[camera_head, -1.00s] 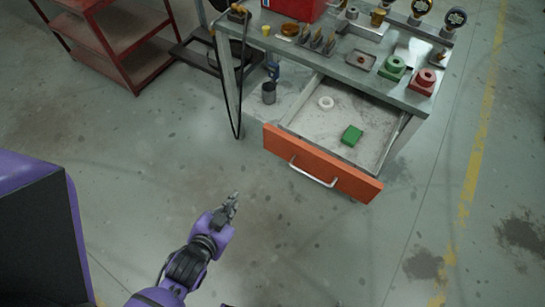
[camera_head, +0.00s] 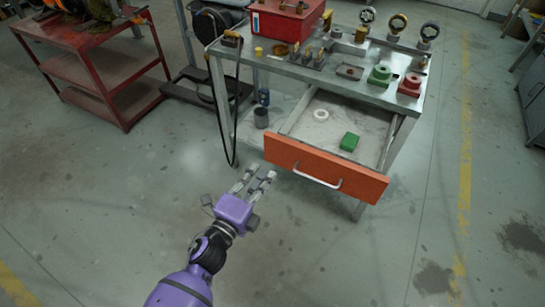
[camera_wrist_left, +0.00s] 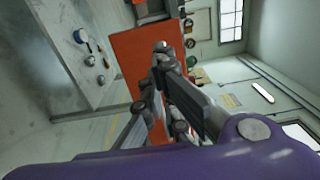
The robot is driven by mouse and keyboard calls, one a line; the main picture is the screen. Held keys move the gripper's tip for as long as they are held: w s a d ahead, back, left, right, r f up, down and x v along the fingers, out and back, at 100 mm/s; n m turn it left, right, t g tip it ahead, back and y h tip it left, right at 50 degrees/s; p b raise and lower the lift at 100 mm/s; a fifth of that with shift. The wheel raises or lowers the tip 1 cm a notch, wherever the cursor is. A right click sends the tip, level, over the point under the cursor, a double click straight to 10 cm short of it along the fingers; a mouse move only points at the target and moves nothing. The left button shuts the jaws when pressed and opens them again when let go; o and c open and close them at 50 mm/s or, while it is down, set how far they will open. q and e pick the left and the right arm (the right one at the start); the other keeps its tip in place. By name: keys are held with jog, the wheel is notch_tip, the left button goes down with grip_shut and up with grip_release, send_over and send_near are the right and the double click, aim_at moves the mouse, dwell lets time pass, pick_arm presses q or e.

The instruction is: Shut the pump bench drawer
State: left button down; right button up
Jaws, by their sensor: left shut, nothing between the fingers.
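The pump bench drawer, with its orange front (camera_head: 350,180) and a pale metal handle (camera_head: 318,182), stands pulled out of the bench. A white ring (camera_head: 320,114) and a green block (camera_head: 349,141) lie inside it. My left gripper (camera_head: 263,171) is shut and empty, just short of the drawer front's left end in the head view. I cannot tell whether it touches. In the left wrist view, the orange front (camera_wrist_left: 145,65) fills the middle beyond the fingers, which partly cover it. My right gripper is not in view.
The bench top (camera_head: 290,68) holds a red toolbox (camera_head: 287,20), gauges and small fittings. A black cable (camera_head: 231,125) hangs at the bench's left. A red shelf cart (camera_head: 95,65) stands at upper left. The floor before the drawer is clear.

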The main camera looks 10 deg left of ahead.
aim_at(278, 150)
pick_arm(q)
jog(key=x, duration=0.7)
jog(key=shift+w+f, duration=0.1)
jog(key=shift+w, duration=0.05)
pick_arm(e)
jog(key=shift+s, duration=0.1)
